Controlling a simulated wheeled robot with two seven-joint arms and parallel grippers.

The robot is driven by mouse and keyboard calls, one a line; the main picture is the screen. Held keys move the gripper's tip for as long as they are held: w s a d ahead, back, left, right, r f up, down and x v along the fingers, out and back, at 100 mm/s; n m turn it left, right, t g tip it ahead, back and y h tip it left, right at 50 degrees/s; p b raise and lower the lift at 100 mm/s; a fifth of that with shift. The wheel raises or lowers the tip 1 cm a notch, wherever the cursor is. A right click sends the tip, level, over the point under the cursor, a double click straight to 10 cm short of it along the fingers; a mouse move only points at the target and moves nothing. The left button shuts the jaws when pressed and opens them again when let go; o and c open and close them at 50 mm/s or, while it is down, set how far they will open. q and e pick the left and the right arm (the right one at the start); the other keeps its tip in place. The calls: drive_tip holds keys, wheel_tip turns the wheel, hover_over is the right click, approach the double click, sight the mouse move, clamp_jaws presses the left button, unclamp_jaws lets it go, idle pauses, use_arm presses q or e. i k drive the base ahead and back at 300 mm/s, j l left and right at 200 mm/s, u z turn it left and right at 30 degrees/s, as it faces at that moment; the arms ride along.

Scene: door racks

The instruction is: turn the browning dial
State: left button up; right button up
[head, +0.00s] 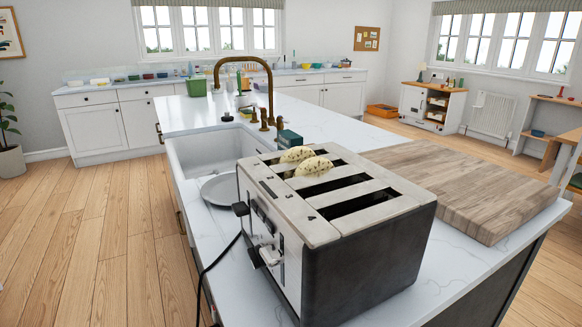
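A large metal toaster (368,256) with dark sides stands on the white island worktop in the middle of the head view. Its control face (290,262) points to the left and is seen at a steep angle. Two black lever knobs (241,209) stick out from that face. A pale, rounded control (271,256) shows low on it beside the nearer knob; I cannot tell for certain that it is the browning dial, nor read its setting. Two speckled bread slices (314,167) stick up from the far slots. The nearer slots look empty. Neither of my grippers is in view.
A black cord (216,262) runs from the toaster over the worktop's left edge. A grey plate (218,189) lies left of the toaster, by the sink (212,148). A thick wooden board (462,185) lies close to its right. A brass tap (270,95) stands behind.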

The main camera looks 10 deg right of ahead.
sight(257, 261)
drive_tip(key=i+j+z, duration=0.4)
drive_tip(key=j, duration=0.25)
drive_tip(key=i+j+z, duration=0.1)
drive_tip(key=j+z, duration=0.15)
drive_tip(key=i+j+z, duration=0.2)
drive_tip(key=j, duration=0.3)
drive_tip(key=k, duration=0.1)
